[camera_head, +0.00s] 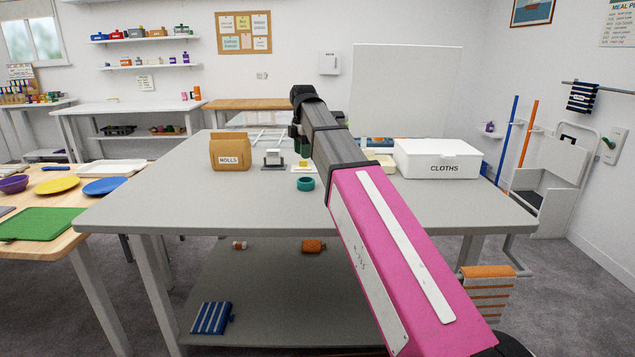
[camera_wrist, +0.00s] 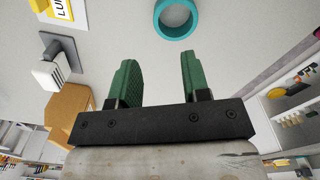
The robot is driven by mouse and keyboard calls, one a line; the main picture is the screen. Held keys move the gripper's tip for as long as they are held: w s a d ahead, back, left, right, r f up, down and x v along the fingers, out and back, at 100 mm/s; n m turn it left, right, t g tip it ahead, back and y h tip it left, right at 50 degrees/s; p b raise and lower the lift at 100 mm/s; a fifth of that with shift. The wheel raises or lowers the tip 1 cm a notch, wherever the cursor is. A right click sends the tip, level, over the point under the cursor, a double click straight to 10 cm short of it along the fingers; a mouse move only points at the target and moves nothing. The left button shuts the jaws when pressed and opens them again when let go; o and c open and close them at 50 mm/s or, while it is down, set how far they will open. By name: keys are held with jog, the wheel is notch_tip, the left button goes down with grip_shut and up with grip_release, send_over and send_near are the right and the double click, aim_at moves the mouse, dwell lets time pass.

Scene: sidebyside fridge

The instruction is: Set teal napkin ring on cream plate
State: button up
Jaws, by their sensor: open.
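The teal napkin ring (camera_head: 306,184) sits on the grey table (camera_head: 200,198), left of my pink arm. In the wrist view the ring (camera_wrist: 176,18) is at the top edge, beyond the fingertips and apart from them. My gripper (camera_wrist: 159,62) has green fingers, spread apart with nothing between them. In the head view it is mostly hidden behind my arm. A cream-coloured item (camera_head: 383,162) shows just right of my arm, partly hidden; I cannot tell for sure that it is the cream plate.
A brown "ROLLS" bag (camera_head: 230,153), a grey holder with a white piece (camera_head: 273,159) and a yellow item on a white card (camera_head: 303,166) stand left of my arm. A white "CLOTHS" box (camera_head: 438,159) stands right. The table's front left is clear.

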aim_at(303, 178)
jog(key=shift+n, duration=0.4)
jog(key=f, duration=1)
jog(key=shift+w+a+f, duration=0.1)
jog(key=shift+a+f, duration=0.1)
jog(key=shift+f, duration=0.1)
grip_shut()
